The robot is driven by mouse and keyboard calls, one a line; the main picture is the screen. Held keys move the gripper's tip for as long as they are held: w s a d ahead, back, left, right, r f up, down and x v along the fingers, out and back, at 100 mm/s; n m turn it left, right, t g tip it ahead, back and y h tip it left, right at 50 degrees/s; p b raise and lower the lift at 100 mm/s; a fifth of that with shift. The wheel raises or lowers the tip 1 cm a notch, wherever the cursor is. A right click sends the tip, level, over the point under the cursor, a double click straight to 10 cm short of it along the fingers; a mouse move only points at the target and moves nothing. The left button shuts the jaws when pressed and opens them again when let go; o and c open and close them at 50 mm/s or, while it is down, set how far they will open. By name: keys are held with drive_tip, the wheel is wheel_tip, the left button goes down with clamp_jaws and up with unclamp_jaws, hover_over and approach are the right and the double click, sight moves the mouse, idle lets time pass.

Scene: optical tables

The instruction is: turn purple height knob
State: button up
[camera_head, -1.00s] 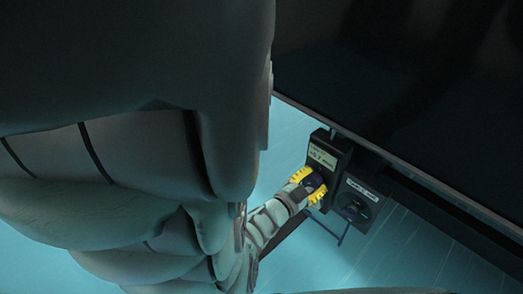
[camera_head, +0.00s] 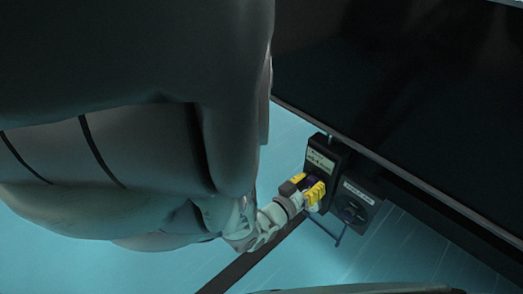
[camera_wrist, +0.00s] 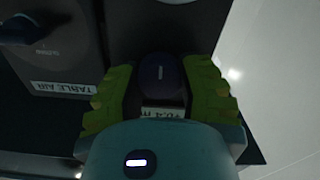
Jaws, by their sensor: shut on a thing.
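The purple height knob (camera_wrist: 163,78) sits on the front of a black box (camera_head: 326,152) with a pale label, mounted at the dark table's edge. In the wrist view it looks dark, with a short white mark on its face. My gripper (camera_head: 308,189) has yellow fingers and is shut on the knob, one finger on each side. The wrist view shows my gripper (camera_wrist: 162,98) straddling the knob from left and right. In the head view the fingers hide most of the knob. A label showing part of a number lies just below the knob in the wrist view.
A second black box with a dark knob (camera_head: 353,211) stands right beside the first. In the wrist view its label (camera_wrist: 62,88) reads "TABLE AIR", upside down. The large dark table (camera_head: 400,80) fills the upper right. Open floor (camera_head: 400,250) lies below.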

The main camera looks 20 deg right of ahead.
drive_tip(key=shift+w+r+n, duration=0.15)
drive_tip(key=shift+n, duration=0.45)
drive_tip(key=o, duration=1.2)
drive_tip(key=shift+s+a+f, duration=0.2)
drive_tip(key=shift+s+a, duration=0.1)
drive_tip(key=shift+a, duration=0.2)
drive_tip(key=v, duration=1.1)
drive_tip(key=shift+r, duration=0.15)
